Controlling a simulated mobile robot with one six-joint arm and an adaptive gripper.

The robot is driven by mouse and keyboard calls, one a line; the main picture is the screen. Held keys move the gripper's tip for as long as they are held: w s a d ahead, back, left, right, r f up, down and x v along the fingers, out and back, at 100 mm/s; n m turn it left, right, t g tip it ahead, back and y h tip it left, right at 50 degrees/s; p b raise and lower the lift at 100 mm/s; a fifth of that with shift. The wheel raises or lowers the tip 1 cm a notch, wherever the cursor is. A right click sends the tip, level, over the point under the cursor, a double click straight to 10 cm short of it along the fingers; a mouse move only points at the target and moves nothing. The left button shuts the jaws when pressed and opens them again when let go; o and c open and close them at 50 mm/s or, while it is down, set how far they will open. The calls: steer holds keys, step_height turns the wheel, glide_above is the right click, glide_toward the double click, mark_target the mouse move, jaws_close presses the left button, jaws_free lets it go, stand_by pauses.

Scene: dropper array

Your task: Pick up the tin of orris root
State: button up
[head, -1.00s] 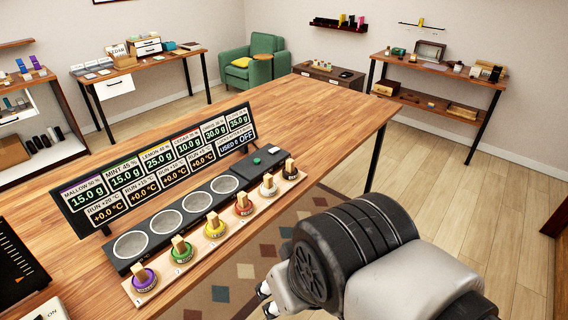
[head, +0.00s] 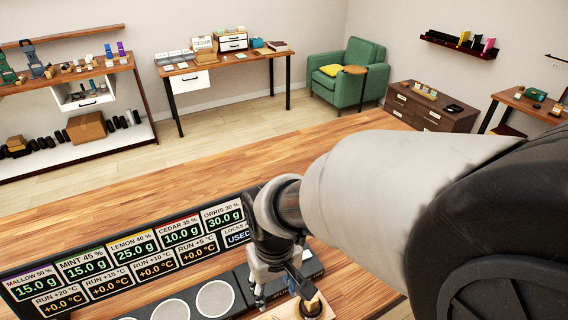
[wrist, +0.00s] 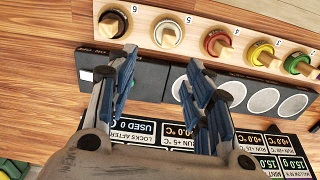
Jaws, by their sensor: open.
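I cannot pick out a tin of orris root in either view. The display board (head: 130,250) carries an "ORRIS 30 %" panel reading 30.0 g. My gripper (head: 274,298) hangs over the right end of the dropper array, beside that board. In the wrist view my gripper (wrist: 162,58) has its two fingers apart with nothing held between them. Below the fingers is the dark base strip (wrist: 152,75) with round pads. The wooden knob rail (wrist: 190,38) lies just beyond the fingertips.
Several coloured knobs, including a red one (wrist: 217,43), stand on the rail. Across the room are a shelf unit (head: 75,72) with small items, a desk (head: 225,62), a green armchair (head: 360,62) and a drawer chest (head: 435,105). The far part of the wooden table (head: 150,195) is clear.

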steer(key=f+b, duration=0.1)
steer(key=f, duration=0.3)
steer(key=a+f+b, duration=0.1)
steer(key=f, duration=0.3)
steer(key=a+f+b, duration=0.1)
steer(key=f, duration=0.4)
steer(key=shift+s+a, duration=0.1)
steer(key=shift+s, duration=0.25)
steer(key=shift+w+f+b, duration=0.15)
steer(key=shift+f+b, duration=0.45)
steer(key=shift+f, duration=0.95)
steer(key=shift+w+f+b, duration=0.15)
steer(key=shift+f+b, duration=0.4)
steer(key=shift+f, duration=1)
steer(key=shift+r, duration=0.1)
steer(key=shift+c, duration=0.4)
jaws_close()
